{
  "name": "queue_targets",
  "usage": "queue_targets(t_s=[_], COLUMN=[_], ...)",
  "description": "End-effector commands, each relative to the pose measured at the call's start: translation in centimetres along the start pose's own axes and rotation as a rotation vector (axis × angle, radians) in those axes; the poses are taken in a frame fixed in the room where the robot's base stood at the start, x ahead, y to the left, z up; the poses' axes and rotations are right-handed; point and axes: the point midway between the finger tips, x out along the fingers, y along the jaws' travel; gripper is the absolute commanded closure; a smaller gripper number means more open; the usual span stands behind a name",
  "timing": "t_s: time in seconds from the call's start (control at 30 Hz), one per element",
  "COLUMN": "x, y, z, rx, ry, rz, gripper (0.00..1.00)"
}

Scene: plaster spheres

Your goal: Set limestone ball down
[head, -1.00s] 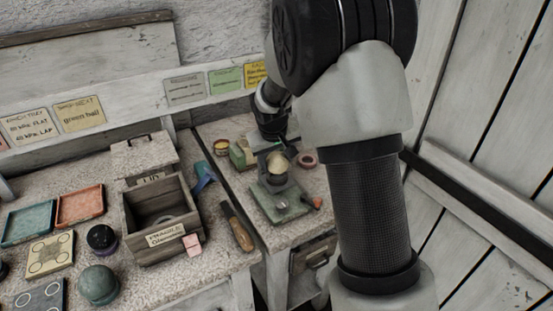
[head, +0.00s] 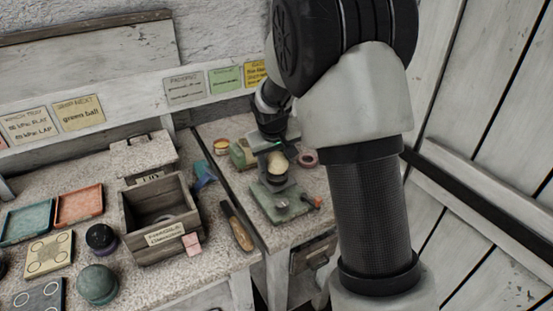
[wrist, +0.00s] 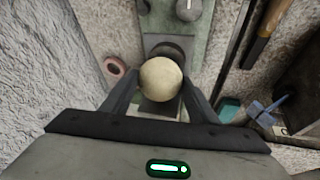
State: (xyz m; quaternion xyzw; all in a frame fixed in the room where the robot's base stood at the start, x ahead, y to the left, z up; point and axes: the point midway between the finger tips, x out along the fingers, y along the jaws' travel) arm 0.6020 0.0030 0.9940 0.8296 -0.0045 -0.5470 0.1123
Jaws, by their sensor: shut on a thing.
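The limestone ball, pale cream and round (wrist: 161,79), is between the two fingers of my gripper (wrist: 158,88) in the wrist view. My gripper is shut on it, one finger on each side. In the head view the ball (head: 277,165) shows below my gripper (head: 274,148), over a green device on the right-hand bench. A dark round cup-like part (wrist: 172,48) of the device shows just beyond the ball. I cannot tell whether the ball touches it.
The green device's base (head: 285,203) has an orange-tipped handle. A pinkish ring (head: 308,158) lies beside it. A wooden-handled tool (head: 238,229), a wooden crate (head: 135,213), trays and a grey-green ball (head: 97,284) are on the left bench. A plank wall stands at right.

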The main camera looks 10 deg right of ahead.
Motion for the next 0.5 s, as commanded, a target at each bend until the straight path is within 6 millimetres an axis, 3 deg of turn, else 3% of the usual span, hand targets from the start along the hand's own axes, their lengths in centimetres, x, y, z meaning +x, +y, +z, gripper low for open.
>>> queue_targets(t_s=[0.5], x=[0.95], y=[-0.19], z=[0.32], rx=[0.0], ry=[0.002], rz=[0.0], gripper=[0.81])
